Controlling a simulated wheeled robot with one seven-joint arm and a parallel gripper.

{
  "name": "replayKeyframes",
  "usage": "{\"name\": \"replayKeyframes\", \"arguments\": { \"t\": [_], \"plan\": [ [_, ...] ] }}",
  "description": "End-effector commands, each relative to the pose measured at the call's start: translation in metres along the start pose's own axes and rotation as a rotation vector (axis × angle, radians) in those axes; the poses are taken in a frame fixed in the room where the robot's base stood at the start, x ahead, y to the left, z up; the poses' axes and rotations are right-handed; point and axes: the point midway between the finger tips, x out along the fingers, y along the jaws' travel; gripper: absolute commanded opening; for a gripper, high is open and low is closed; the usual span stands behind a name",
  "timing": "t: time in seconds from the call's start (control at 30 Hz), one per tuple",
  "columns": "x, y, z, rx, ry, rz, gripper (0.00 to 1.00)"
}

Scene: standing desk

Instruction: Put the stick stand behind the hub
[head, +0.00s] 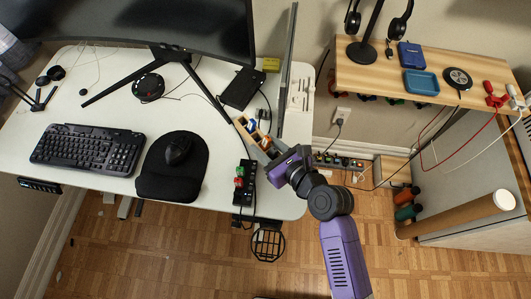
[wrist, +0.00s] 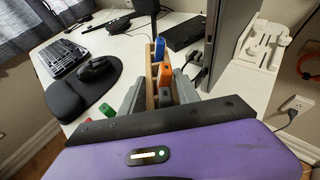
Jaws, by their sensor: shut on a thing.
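The stick stand (head: 245,124) is a narrow wooden holder with blue, orange and grey sticks in it. In the wrist view the stand (wrist: 150,92) sits between my fingers. My gripper (head: 262,143) is shut on it, reaching in over the desk's right part. The hub (head: 245,190) is a black strip near the desk's front right edge, with red and green sticks on it. The stand is farther back than the hub, apart from it. I cannot tell whether the stand touches the desk. In the wrist view only the green and red sticks (wrist: 105,110) show by the hub, whose body is mostly hidden.
An upright dark panel (head: 289,70) stands right of the stand. A black box (head: 242,88) and a yellow block (head: 271,65) lie behind it. The mouse (head: 177,149) on its mat is left of the hub. White desk (head: 218,160) between mat and hub is clear.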

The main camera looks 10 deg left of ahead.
Motion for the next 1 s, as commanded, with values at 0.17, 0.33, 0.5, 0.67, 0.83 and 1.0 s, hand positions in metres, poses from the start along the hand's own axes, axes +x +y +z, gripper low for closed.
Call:
{"name": "replayKeyframes", "arguments": {
  "t": [0.17, 0.33, 0.5, 0.67, 0.83, 1.0],
  "plan": [
    [0.007, 0.0, -0.017, 0.001, -0.001, -0.001, 0.0],
    [0.016, -0.001, -0.037, 0.001, -0.002, -0.001, 0.0],
    [0.017, -0.001, -0.04, 0.0, -0.004, -0.002, 0.0],
    [0.017, -0.001, -0.04, 0.0, -0.004, -0.002, 0.0],
    [0.018, -0.001, -0.043, 0.0, -0.001, -0.002, 0.46],
    [0.018, 0.0, -0.043, 0.0, -0.001, -0.001, 0.47]
  ]
}}
